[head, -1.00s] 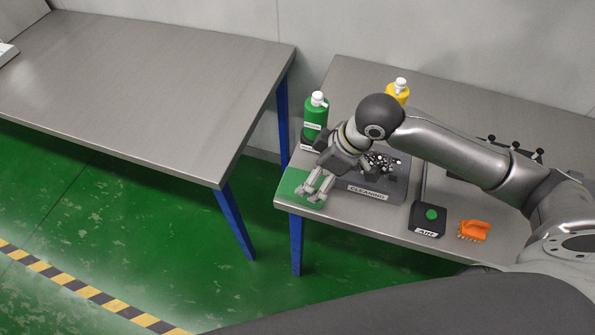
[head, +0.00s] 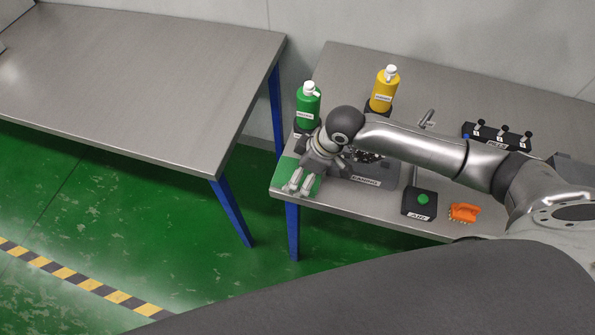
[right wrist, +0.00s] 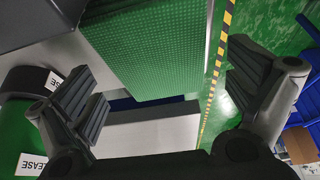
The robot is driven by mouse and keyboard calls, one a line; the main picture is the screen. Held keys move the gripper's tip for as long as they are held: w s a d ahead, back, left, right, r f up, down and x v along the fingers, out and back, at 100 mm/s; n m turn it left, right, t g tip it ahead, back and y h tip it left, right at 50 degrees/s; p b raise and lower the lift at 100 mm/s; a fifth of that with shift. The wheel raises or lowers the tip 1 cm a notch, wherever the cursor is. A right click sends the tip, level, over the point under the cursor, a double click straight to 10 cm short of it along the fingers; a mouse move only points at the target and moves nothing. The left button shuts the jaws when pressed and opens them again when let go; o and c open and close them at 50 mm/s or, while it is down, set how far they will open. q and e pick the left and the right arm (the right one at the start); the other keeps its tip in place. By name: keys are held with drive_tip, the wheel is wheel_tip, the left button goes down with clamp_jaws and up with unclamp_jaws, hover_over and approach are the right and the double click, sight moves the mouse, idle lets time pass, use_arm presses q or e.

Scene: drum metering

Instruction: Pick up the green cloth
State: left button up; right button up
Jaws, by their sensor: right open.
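The green cloth (head: 283,174) lies flat at the front left corner of the right-hand metal table. In the right wrist view the cloth (right wrist: 150,45) shows as a textured green sheet beyond the open fingers. My right gripper (head: 299,185) is over the cloth in the head view and hides part of it. It is open, with its fingers (right wrist: 172,95) wide apart and nothing between them. I cannot tell whether the fingertips touch the cloth. My left gripper is not in view.
A green bottle (head: 308,106) stands close behind the gripper, and a yellow bottle (head: 384,90) stands farther right. The cleaning tray (head: 366,182), a green-button box (head: 420,204), an orange brush (head: 464,212) and a lever box (head: 497,137) are rightward.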

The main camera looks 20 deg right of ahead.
drive_tip(key=shift+w+a+f, duration=0.15)
drive_tip(key=shift+a+f, duration=0.05)
drive_tip(key=shift+f, duration=0.4)
drive_tip(key=c, duration=1)
drive_tip(key=shift+r, duration=0.1)
